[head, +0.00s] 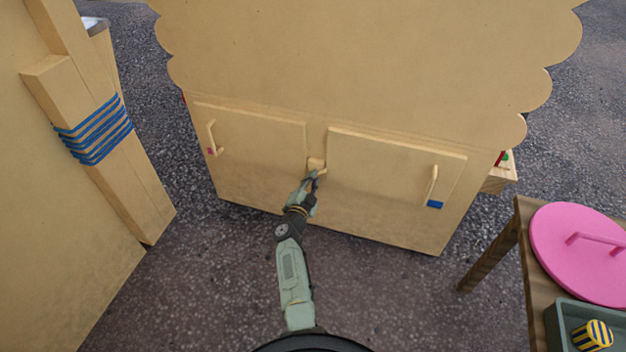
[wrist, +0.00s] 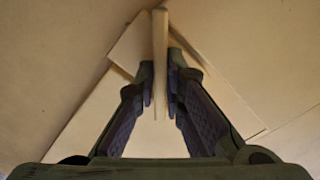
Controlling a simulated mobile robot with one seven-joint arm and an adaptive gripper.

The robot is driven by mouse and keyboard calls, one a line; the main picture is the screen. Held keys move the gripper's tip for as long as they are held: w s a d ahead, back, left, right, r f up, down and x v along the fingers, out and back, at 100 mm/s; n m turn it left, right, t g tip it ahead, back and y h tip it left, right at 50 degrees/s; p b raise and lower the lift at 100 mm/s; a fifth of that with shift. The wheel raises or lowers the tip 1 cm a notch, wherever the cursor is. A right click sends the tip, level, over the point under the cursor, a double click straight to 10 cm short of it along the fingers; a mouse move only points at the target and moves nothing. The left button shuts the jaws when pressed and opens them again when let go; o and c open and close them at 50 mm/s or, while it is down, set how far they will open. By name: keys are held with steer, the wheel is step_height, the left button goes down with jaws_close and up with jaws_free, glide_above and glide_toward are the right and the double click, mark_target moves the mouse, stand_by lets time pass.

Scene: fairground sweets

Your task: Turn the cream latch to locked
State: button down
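The cream latch (head: 317,162) sits on the front of the cream cabinet, in the gap between its two doors near their top edges. In the wrist view its narrow bar (wrist: 160,38) stands upright in the picture between my fingertips. My gripper (head: 312,176) is at the latch, its fingers closed in on both sides of the bar with no clear gap. The fingertips hide part of the latch in the head view. I see no mark that tells locked from unlocked.
The left door (head: 255,150) and right door (head: 390,175) look shut, each with a handle. A post wrapped in blue cord (head: 95,132) stands at left. A wooden table (head: 528,262) with a pink lid (head: 575,262) and a green tray (head: 553,328) stands at right.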

steer(key=shift+m, duration=0.3)
steer(key=shift+f+m+b, duration=0.1)
steer(key=shift+m+b, duration=1.4)
steer(key=shift+m, duration=2.4)
steer(key=c, duration=2)
jaws_free()
steer(key=shift+o, duration=0.2)
